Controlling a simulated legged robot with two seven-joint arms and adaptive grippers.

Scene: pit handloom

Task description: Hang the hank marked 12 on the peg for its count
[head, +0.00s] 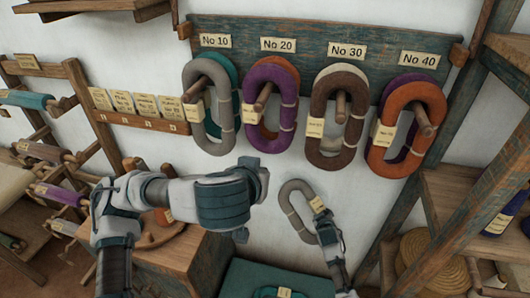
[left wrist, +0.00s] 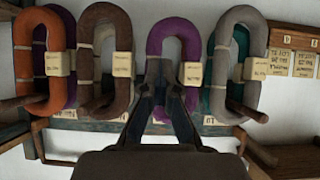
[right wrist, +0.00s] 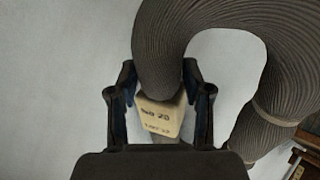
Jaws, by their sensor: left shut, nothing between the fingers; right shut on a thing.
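My right gripper (head: 321,214) is shut on a grey hank (head: 291,200), holding it below the peg board (head: 330,50). In the right wrist view this hank (right wrist: 200,20) carries a tag (right wrist: 160,115) between the fingers; its top line seems to read No 20, and the lower line is too small to be sure of. The No 20 peg (head: 264,96) holds a purple hank (head: 255,85) with an orange one behind. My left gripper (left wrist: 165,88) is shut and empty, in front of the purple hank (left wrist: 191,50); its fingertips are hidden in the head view.
A tag rail (head: 150,123) is at left. Slanted wooden posts (head: 460,215) stand at right. The wall below the hanks is bare.

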